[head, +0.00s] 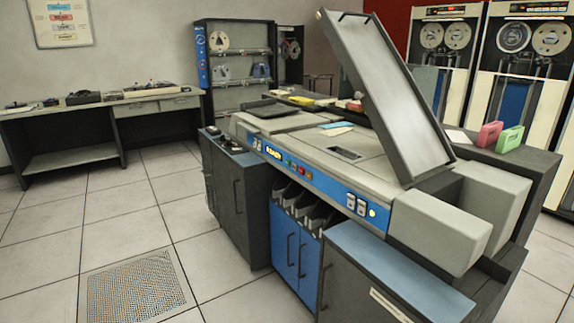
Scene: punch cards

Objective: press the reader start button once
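The card reader is a long grey machine (300,145) with a blue control strip (325,187) along its front edge. Small coloured buttons (291,165), red and green among them, sit on the left half of the strip. A lit yellow display (272,152) is just left of them. Two white switches (356,205) and a round pale yellow lamp or button (373,212) are near the strip's right end. The labels are too small to read, so I cannot tell which one is the start button. Neither of my grippers is in view.
A tilted grey tray (388,95) rises over the machine's right half. Pale grey boxes (437,230) jut out at its right end. Blue cabinet doors (295,245) are below. Pink (488,135) and green cases (509,139) lie behind. The tiled floor at left is clear.

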